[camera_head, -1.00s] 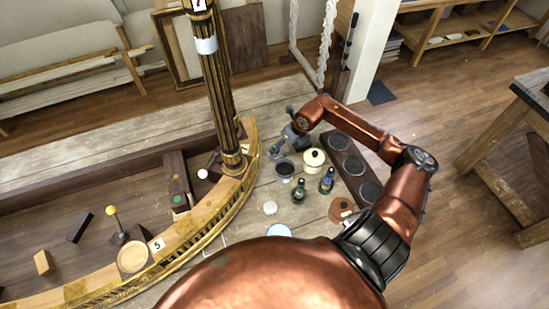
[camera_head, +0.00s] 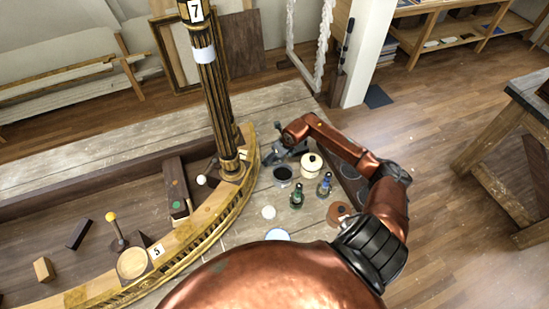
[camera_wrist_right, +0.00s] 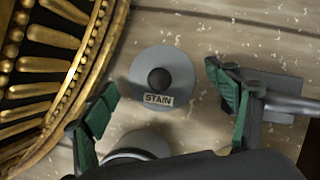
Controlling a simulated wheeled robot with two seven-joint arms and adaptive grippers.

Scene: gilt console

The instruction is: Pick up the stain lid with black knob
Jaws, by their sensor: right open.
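The stain lid is a grey disc with a black knob (camera_wrist_right: 159,79) and a "STAIN" label, lying flat on the worn bench in the right wrist view. My right gripper (camera_wrist_right: 164,103) is open, with one green-padded finger to the left of the lid and one to the right, both apart from it. In the head view my right gripper (camera_head: 279,151) is over the bench beside the gilt column base, and I cannot make out the lid there. A dark-filled pot (camera_head: 283,174) stands just in front of the gripper. My left gripper is not in view.
The curved gilt rail (camera_wrist_right: 62,75) runs close on the left of the lid. A cream lidded pot (camera_head: 311,165), a green bottle (camera_head: 297,196) and a blue bottle (camera_head: 324,185) stand nearby. A grey object (camera_wrist_right: 275,92) lies by the right finger.

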